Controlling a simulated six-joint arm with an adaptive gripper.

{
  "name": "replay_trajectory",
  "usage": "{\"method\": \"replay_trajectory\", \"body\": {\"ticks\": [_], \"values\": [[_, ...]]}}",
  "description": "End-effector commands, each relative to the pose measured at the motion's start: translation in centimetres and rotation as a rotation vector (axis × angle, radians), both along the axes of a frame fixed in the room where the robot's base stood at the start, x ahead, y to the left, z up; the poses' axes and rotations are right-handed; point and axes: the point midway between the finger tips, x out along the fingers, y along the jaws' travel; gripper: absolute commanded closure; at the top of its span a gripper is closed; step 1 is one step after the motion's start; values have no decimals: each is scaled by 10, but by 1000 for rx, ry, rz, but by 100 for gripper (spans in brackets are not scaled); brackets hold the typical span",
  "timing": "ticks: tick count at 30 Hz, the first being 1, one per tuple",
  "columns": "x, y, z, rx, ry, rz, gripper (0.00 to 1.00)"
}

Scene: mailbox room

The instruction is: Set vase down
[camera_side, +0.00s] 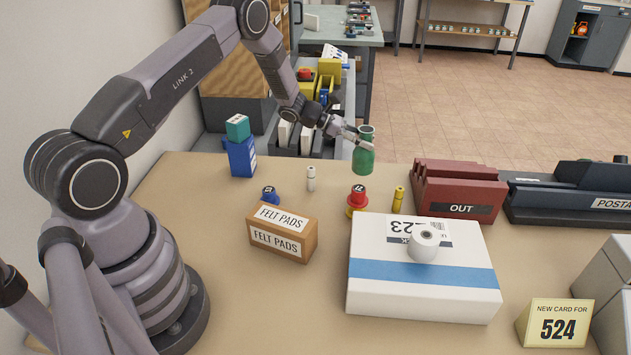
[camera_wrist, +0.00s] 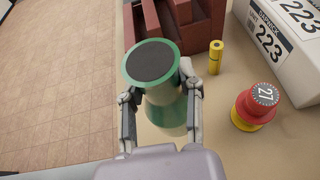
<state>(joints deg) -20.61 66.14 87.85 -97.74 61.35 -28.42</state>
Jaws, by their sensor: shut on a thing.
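The vase is a green, bottle-shaped piece (camera_side: 363,160) at the far edge of the table in the side view. It stands about upright there. My gripper (camera_side: 360,136) reaches it from the left and is shut around its narrower upper part. In the wrist view the vase (camera_wrist: 165,112) sits between both fingers of my gripper (camera_wrist: 160,98), with its dark round end and green rim facing the camera. I cannot tell whether its base touches the tabletop.
The table (camera_side: 210,235) holds a red OUT tray (camera_side: 455,188) right of the vase, a red-and-yellow piece (camera_side: 357,200), a yellow cylinder (camera_side: 398,199), a white cylinder (camera_side: 311,179), a felt pads box (camera_side: 282,232) and a white parcel (camera_side: 420,300). The tiled floor (camera_wrist: 60,80) lies beyond the edge.

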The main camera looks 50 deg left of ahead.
Motion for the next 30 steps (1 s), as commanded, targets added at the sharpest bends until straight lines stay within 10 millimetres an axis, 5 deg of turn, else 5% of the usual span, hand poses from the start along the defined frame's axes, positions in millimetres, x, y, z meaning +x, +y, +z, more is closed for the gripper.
{"method": "replay_trajectory", "body": {"ticks": [14, 24, 25, 30], "values": [[15, 1, -47, 1, 2, 0, 100], [15, 1, -50, 2, 0, 1, 100], [15, 1, -51, 2, 0, 1, 64], [15, 1, -51, 2, 0, 1, 41]]}}
